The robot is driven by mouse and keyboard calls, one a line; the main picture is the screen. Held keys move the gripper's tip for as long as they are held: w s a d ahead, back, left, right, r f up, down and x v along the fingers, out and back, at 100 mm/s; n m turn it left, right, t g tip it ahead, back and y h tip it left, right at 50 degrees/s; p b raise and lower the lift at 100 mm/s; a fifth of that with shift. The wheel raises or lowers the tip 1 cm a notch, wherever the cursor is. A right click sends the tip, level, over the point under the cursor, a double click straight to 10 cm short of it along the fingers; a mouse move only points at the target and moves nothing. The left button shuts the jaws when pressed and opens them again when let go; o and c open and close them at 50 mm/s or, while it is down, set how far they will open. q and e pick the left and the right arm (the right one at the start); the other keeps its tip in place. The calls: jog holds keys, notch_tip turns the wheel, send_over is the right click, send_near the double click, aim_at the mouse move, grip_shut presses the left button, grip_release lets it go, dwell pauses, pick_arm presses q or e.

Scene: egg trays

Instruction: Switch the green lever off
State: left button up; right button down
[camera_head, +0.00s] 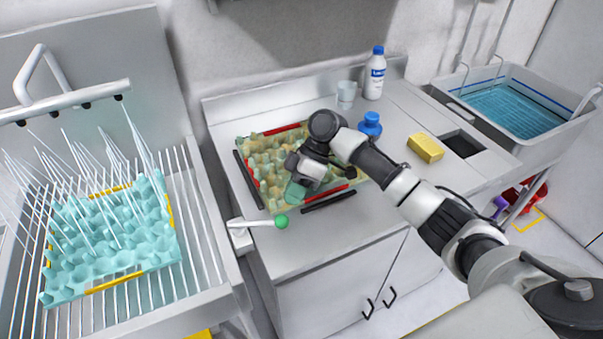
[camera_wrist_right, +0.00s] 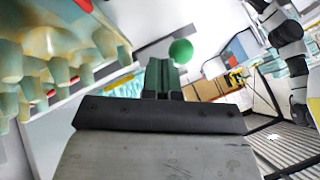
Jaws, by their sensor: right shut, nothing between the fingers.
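The green lever (camera_head: 281,222) is a white rod with a green ball at its end, sticking out to the right from a white mount at the counter's left front corner. Its green ball also shows in the right wrist view (camera_wrist_right: 181,51), just beyond my fingertips and a little to the right. My right gripper (camera_head: 297,191) is shut and empty, over the front part of the dirty egg tray on the counter, up and to the right of the ball. In the wrist view its fingers (camera_wrist_right: 165,75) are together, apart from the ball as far as I can tell. My left gripper is not in view.
A dirty egg tray (camera_head: 258,160) lies between dark rails on the counter. At left, a turquoise egg tray (camera_head: 130,262) sits on a rack under spraying water jets.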

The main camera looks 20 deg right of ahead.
aim_at(257, 223)
jog(key=shift+x, duration=1.45)
jog(key=shift+p, duration=0.35)
